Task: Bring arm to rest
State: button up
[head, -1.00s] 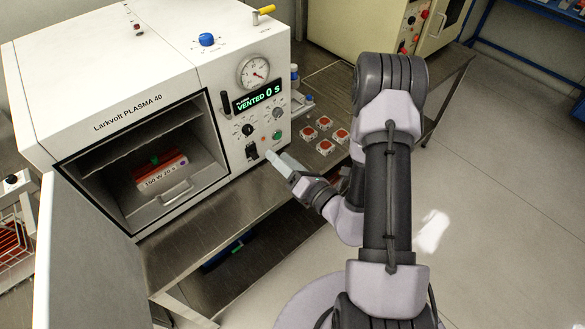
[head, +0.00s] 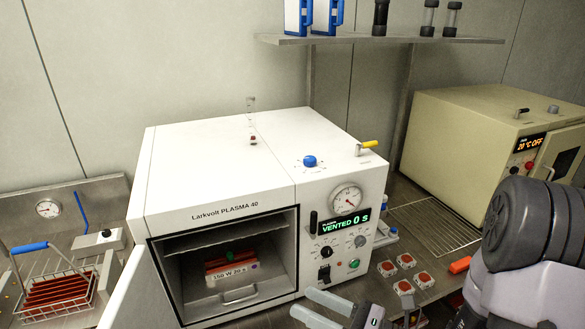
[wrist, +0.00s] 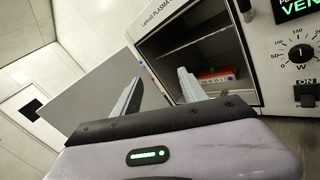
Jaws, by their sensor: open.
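My gripper (head: 300,301) is open and empty, low in front of the white plasma cleaner (head: 225,175). Its two fingers are spread apart in the wrist view (wrist: 161,73), with nothing between them. The cleaner's door (head: 135,290) stands open at the left. Inside the chamber lies a red and white piece labelled 150 W 20 s (head: 232,271), with a small green part on top. It also shows in the wrist view (wrist: 217,75), beyond the right finger. My fingers look outside the chamber. My arm comes in from the right edge of the head view.
Several red and white square pieces (head: 405,261) lie on the steel bench right of the cleaner, near an orange block (head: 460,265). A beige oven (head: 490,135) stands behind them. A wire basket (head: 52,284) is at the left. A shelf (head: 375,40) hangs above.

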jog(key=s+a+n+g+h+b, duration=0.1)
jog(key=s+a+n+g+h, duration=0.15)
jog(key=s+n+g, duration=0.35)
jog(key=s+a+n+g+h, duration=0.1)
jog(key=s+a+n+g, duration=0.3)
jog(key=s+n, duration=0.3)
jog(key=s+d+n+t+h+b, duration=0.1)
jog(key=s+d+n+h, duration=0.2)
jog(key=d+n+h, duration=0.35)
jog(key=w+d+r+n+t+h, duration=0.3)
jog(key=r+n+t, duration=0.1)
jog(key=t, duration=0.1)
jog(key=shift+w+d+r+h+b, duration=0.15)
jog(key=shift+d+r+h+b, duration=0.15)
jog(key=shift+d+r+b, duration=0.15)
